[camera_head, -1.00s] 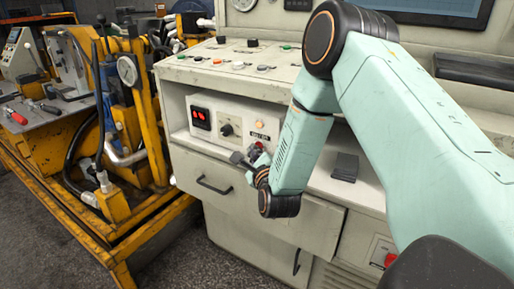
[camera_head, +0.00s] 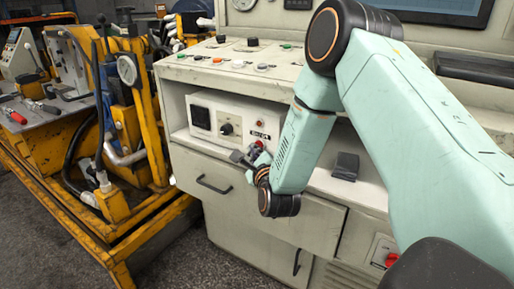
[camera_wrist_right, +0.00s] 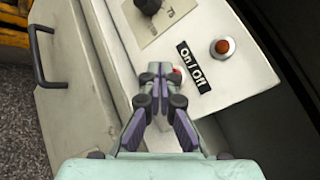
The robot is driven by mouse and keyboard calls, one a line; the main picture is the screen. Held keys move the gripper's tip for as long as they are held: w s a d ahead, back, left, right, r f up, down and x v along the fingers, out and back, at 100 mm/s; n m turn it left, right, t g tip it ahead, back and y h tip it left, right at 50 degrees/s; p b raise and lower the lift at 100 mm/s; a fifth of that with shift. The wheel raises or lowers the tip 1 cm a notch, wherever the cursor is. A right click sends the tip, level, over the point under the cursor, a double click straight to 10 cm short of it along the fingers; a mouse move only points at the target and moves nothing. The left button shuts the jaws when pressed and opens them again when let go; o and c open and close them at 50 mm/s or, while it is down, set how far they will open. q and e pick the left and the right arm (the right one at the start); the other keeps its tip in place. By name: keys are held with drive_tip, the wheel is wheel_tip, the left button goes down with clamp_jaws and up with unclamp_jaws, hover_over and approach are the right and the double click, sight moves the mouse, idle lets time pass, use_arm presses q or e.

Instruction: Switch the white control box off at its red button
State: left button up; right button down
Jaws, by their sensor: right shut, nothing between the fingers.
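The white control box (camera_head: 241,116) sits in the console's recess below the sloped panel. Its display (camera_head: 200,117) is dark. Its small lamp (camera_head: 259,123) looks unlit; in the right wrist view the lamp (camera_wrist_right: 222,46) is a dull orange-red dome in a metal ring. The red button (camera_head: 259,144) is below the On/Off label (camera_wrist_right: 193,68), partly hidden by my right gripper (camera_head: 242,156). In the wrist view, the shut, empty fingertips (camera_wrist_right: 155,73) are right at the button; I cannot tell if they touch it. My left gripper is not in view.
A black knob (camera_head: 226,129) is on the box's face. A small dark block (camera_head: 345,166) lies on the ledge to the right. A drawer handle (camera_head: 213,186) sticks out below. A yellow machine frame (camera_head: 137,222) stands left. Another red button (camera_head: 391,259) is low on the right.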

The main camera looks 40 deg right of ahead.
drive_tip(key=s+a+b, duration=0.2)
drive_tip(key=a, duration=0.3)
drive_tip(key=shift+s+a, duration=0.15)
drive_tip(key=shift+a, duration=0.15)
